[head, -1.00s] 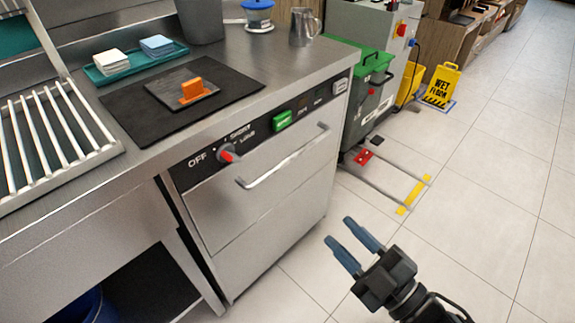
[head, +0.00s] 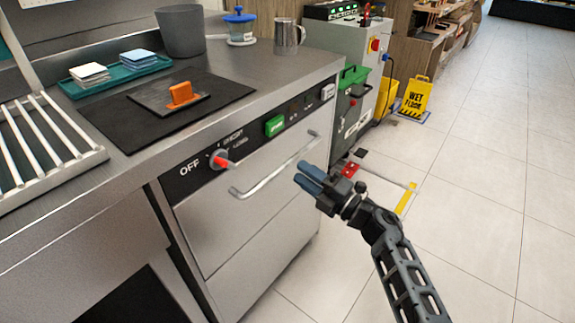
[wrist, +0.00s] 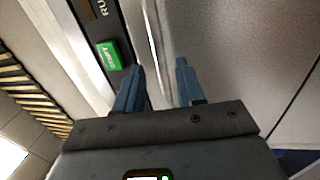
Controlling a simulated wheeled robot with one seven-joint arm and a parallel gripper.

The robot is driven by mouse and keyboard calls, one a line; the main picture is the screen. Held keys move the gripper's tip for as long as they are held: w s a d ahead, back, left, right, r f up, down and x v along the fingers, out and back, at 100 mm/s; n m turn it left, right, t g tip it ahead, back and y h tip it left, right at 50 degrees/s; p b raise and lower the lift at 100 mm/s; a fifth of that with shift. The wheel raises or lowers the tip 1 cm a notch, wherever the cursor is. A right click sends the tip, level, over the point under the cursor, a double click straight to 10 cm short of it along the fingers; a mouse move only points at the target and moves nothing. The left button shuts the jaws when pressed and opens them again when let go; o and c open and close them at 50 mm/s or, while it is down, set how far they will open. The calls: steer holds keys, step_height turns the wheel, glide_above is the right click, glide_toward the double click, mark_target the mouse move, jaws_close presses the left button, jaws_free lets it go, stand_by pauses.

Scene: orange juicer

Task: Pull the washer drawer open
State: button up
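The washer drawer (head: 225,222) is a brushed-steel front under the counter and looks shut. Its pale bar handle (head: 262,177) runs slantwise across the top of the front, below a black control strip. My gripper (head: 303,173) is in front of the handle's right part, its blue fingertips pointing at the drawer. In the wrist view the two blue fingers are apart, my gripper (wrist: 158,75) being open. The steel front fills the right of that view. A thin bright edge shows between the fingers; I cannot tell whether it is the handle.
A red-tipped knob (head: 220,161) and a green start button (head: 275,125) sit on the control strip; the button also shows in the wrist view (wrist: 109,56). A grey machine (head: 350,45) and a yellow wet-floor sign (head: 415,98) stand beyond. The tiled floor at right is clear.

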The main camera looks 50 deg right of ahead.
mark_target(289, 161)
steer(key=shift+w+a+r, duration=0.1)
steer(key=shift+w+r, duration=0.05)
steer(key=shift+w, duration=0.75)
steer(key=shift+w+d+r, duration=0.1)
steer(key=shift+w+r, duration=0.1)
steer(key=shift+w, duration=0.75)
steer(key=shift+w+a+r, duration=0.1)
steer(key=shift+w+r, duration=0.05)
steer(key=shift+w, duration=0.75)
steer(key=shift+c, duration=0.2)
jaws_close()
